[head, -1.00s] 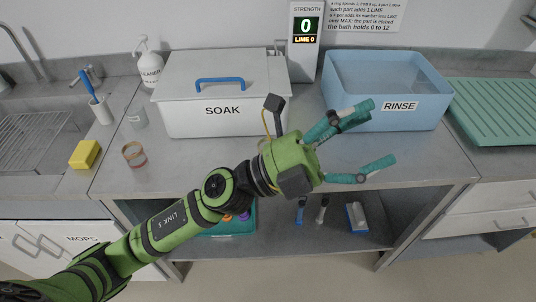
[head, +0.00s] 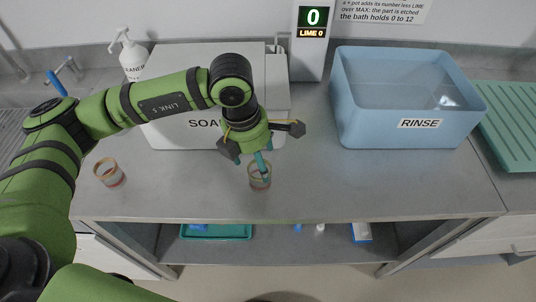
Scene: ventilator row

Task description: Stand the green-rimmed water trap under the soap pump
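A small clear glass cup (head: 259,183) with a yellowish-green rim, which looks like the water trap, stands on the counter in front of the soak box. My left gripper (head: 262,166) points down at it from above, its teal fingers at or inside the rim. Whether they are closed on the glass I cannot tell. A second glass cup (head: 110,174) with a reddish rim stands at the left of the counter. The white pump bottle (head: 131,58), labelled as cleaner, stands at the back left, its lower part hidden by my arm. My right gripper is not in view.
The white soak box (head: 172,132) is partly behind my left arm. The blue rinse tub (head: 408,138) stands at the right, with a green ribbed drainer (head: 505,130) beyond it. A display (head: 312,30) reads 0. The counter front between the cups is clear.

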